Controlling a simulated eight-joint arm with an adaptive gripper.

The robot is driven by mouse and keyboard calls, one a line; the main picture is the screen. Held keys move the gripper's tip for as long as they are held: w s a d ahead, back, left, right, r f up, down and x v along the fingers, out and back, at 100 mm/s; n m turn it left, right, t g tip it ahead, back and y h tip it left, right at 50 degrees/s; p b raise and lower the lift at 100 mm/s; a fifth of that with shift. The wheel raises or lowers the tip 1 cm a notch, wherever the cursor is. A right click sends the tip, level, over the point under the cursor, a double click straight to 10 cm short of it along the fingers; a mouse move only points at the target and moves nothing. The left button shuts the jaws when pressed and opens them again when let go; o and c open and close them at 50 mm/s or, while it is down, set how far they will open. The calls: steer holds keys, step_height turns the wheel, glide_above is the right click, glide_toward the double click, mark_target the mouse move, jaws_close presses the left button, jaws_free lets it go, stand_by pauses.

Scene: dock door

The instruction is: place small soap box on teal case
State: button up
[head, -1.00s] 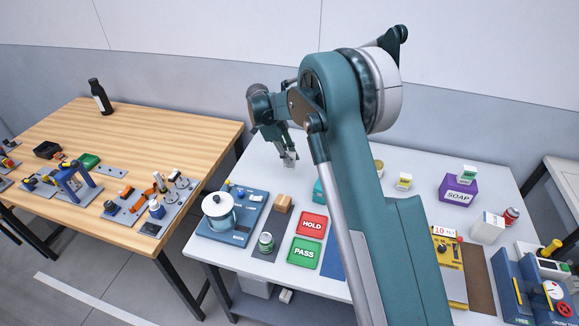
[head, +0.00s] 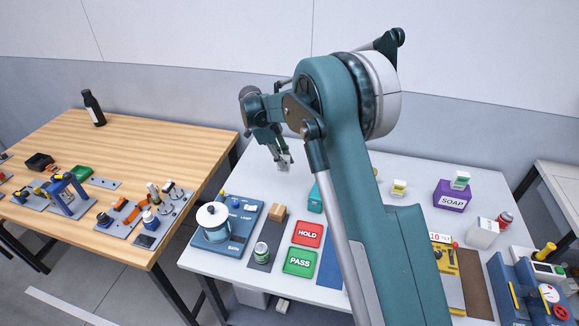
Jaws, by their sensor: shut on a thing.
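My gripper (head: 283,156) hangs over the back left of the white table, pointing down. It is shut on a small pale thing (head: 285,165), which seems to be the small soap box; it is too small to read. The teal case (head: 315,200) stands on the table nearer the front and slightly right of my gripper. My arm hides its right part. The held thing is apart from the case.
Front left of the table are a blue plate with a white pot (head: 213,220), a can (head: 261,252), an orange block (head: 277,212), and HOLD (head: 308,234) and PASS (head: 299,262) signs. A purple SOAP box (head: 452,197) stands at the right. The back left is clear.

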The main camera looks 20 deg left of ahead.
step_height(320, 180, up, 9)
steer(key=p, duration=0.4)
glide_above(325, 188)
steer(key=a, duration=0.2)
steer(key=shift+f+m, duration=0.1)
steer(key=shift+m, duration=0.3)
steer(key=shift+f+p, duration=0.35)
steer(key=shift+f, duration=2.8)
steer(key=shift+f, duration=0.1)
steer(key=shift+f, duration=1.8)
steer(key=shift+f, duration=0.1)
steer(key=o, duration=0.8)
steer(key=shift+o, duration=0.6)
